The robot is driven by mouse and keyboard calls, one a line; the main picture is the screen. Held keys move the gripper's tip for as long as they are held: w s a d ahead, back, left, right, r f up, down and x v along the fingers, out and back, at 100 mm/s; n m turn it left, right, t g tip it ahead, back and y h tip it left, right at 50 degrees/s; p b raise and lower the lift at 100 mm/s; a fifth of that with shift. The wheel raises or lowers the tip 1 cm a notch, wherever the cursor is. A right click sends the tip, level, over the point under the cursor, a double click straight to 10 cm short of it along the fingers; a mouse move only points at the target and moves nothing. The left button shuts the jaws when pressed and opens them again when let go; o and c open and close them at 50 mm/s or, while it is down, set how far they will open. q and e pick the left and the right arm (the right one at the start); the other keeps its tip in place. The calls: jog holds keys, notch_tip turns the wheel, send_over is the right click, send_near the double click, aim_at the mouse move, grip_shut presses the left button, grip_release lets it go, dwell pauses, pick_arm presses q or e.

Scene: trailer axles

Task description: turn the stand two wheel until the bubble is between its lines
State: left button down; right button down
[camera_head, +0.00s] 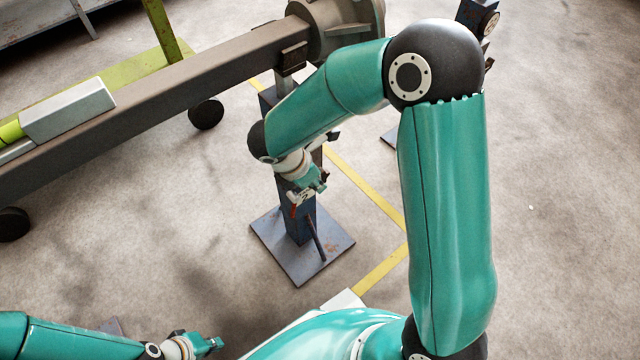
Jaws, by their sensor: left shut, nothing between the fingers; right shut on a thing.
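Stand two is a blue post (298,224) on a square base plate (284,262), with a pale label that seems to read 2. The wheel is mostly hidden behind my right gripper (317,186), which is shut on it at the front of the post. A small red part (294,209) shows just below. My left gripper (215,343) is shut and empty at the bottom left, well away from the stand.
The long brown axle beam (180,92) runs from the left edge to a grey hub (335,25) above the stand. Another blue stand (476,14) is at the top right. Yellow lines (365,187) mark the floor. The floor at right is clear.

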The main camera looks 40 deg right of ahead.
jog(key=shift+w+a+f+h+b, duration=0.1)
jog(key=shift+a+f+h+b, duration=0.1)
jog(key=shift+h+b, duration=0.25)
jog(key=shift+a+f+h+b, duration=0.1)
jog(key=shift+f+h+b, duration=0.1)
jog(key=shift+h, duration=0.35)
jog(key=h+b, duration=0.1)
jog(key=h, duration=0.1)
jog(key=shift+d+h, duration=0.15)
jog(key=shift+h, duration=0.15)
jog(key=shift+d+t+h+b, duration=0.15)
jog(key=shift+h+b, duration=0.3)
jog(key=shift+h, duration=0.7)
jog(key=shift+d+t+h+b, duration=0.1)
jog(key=shift+t+h+b, duration=0.25)
jog(key=shift+h, duration=0.8)
jog(key=c, duration=1.4)
grip_release()
jog(key=w+v, duration=0.1)
jog(key=v, duration=1)
jog(key=shift+s+a, duration=0.4)
jog(key=shift+a, duration=0.1)
